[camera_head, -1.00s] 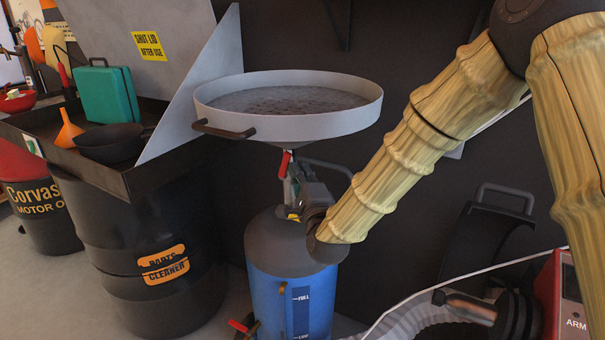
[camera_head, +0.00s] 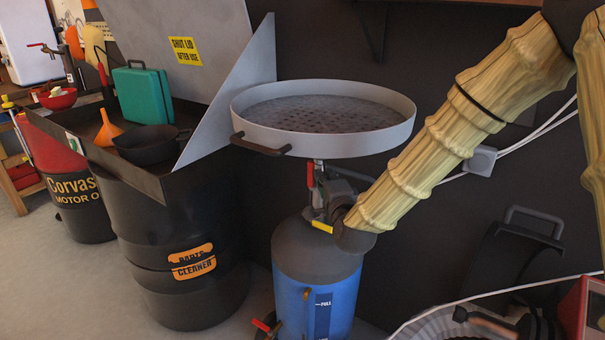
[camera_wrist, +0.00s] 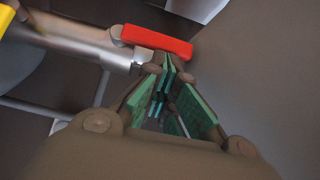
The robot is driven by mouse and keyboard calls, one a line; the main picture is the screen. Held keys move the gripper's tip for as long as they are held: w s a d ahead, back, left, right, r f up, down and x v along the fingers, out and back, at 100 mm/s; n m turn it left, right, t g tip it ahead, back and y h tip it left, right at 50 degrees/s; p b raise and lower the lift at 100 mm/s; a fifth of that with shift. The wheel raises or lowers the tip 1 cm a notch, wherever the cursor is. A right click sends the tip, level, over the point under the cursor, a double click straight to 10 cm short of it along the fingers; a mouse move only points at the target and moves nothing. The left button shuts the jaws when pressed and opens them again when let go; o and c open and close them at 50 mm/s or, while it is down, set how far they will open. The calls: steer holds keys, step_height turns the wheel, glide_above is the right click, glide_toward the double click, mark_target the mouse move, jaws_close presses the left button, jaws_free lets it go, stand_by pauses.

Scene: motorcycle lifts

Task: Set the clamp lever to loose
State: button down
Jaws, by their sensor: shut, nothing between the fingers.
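A red lever (camera_head: 310,174) sits on the upright tube under the round drain pan (camera_head: 330,143). In the wrist view the red lever (camera_wrist: 157,40) lies across the end of the metal tube (camera_wrist: 85,38). My gripper (camera_wrist: 172,72) is shut and empty, its green-padded fingertips close beside the lever's right part; I cannot tell whether they touch it. In the head view my gripper (camera_head: 327,190) is small and partly hidden by my wrist, just right of the tube. A yellow handle (camera_head: 321,226) is lower down, above the blue tank (camera_head: 290,300).
A black drum (camera_head: 165,250) with a sink holding a pan (camera_head: 150,143), a funnel (camera_head: 107,128) and a green case (camera_head: 142,95) stands left. The drain pan overhangs my gripper. A dark wall is behind. A red machine (camera_head: 580,310) is at lower right.

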stand_by(0.5)
steer(key=w+d+b+v, duration=0.1)
steer(key=d+b+v, duration=0.15)
steer(key=v, duration=1.05)
steer(key=s+d+f+n+g+p, duration=0.1)
steer(key=s+f+n+g+p, duration=0.2)
steer(key=f, duration=0.6)
steer(key=s+d+f+n+g+h+p, duration=0.1)
steer(key=s+d+f+n+g, duration=0.15)
steer(key=s+f, duration=0.55)
steer(key=s+d+f+n+g+p, duration=0.15)
steer(key=f+g, duration=0.25)
steer(key=f, duration=0.7)
steer(key=s+d+f+n+g+h+p, duration=0.1)
steer(key=s+f, duration=0.3)
steer(key=s, duration=0.4)
steer(key=s+d+f+n+g+h+p, duration=0.1)
steer(key=s+d+f+n+g, duration=0.3)
steer(key=s, duration=0.5)
steer(key=s+d+f+n+g+p, duration=0.2)
steer(key=s+f, duration=0.3)
steer(key=s, duration=0.4)
steer(key=shift+d+f+n+g+h, duration=0.3)
steer(key=shift+d+n+g+h, duration=0.15)
steer(key=shift+n+g, duration=0.1)
